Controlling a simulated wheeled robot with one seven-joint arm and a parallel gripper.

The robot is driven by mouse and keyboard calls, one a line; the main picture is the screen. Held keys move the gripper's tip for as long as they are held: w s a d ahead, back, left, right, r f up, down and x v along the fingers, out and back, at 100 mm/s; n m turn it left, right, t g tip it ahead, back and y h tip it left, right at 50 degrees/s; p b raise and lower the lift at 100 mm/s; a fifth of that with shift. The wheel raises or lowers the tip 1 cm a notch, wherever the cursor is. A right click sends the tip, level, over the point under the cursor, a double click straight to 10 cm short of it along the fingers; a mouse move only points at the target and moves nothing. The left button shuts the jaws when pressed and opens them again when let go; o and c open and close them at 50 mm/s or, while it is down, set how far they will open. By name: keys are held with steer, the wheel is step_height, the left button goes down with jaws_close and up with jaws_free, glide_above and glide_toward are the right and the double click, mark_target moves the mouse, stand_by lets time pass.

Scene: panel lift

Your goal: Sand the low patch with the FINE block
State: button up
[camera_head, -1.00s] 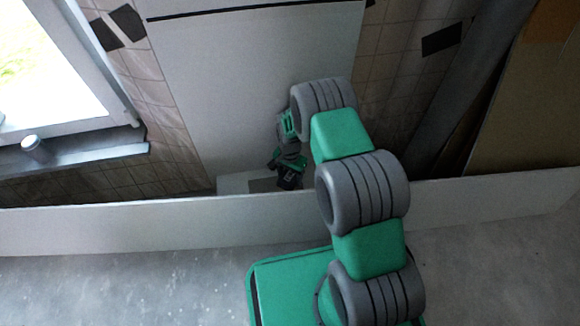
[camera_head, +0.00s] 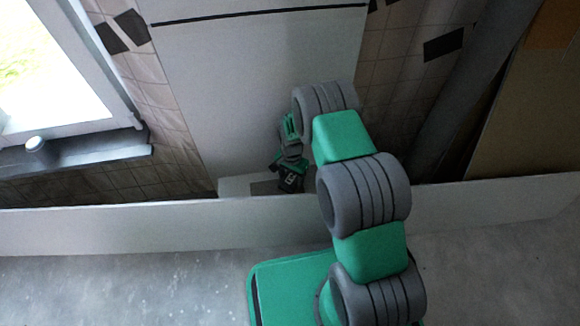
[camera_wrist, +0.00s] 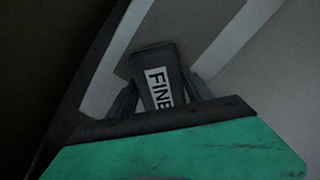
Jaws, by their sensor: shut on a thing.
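The FINE block (camera_wrist: 156,66) is dark with a white label reading FINE, seen in the wrist view between the fingers of my gripper (camera_wrist: 160,90). In the head view my gripper (camera_head: 290,178) is low behind the long pale board, at the foot of the tall white panel. The low patch appears as a grey area (camera_head: 262,187) with a pale border, just left of the gripper. The board hides its lower part. In the wrist view a grey area with a pale border lies beyond the block. I cannot tell whether the block touches it.
The long pale board (camera_head: 130,228) stands across the view between my base and the wall. A window sill (camera_head: 75,160) with a small white-topped round object (camera_head: 37,146) is at left. A brown sheet (camera_head: 530,110) leans at right. Bare floor (camera_head: 120,285) is in front.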

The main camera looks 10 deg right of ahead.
steer(key=shift+w+r+p, duration=0.1)
steer(key=shift+r+p, duration=1.9)
steer(key=shift+r, duration=1.45)
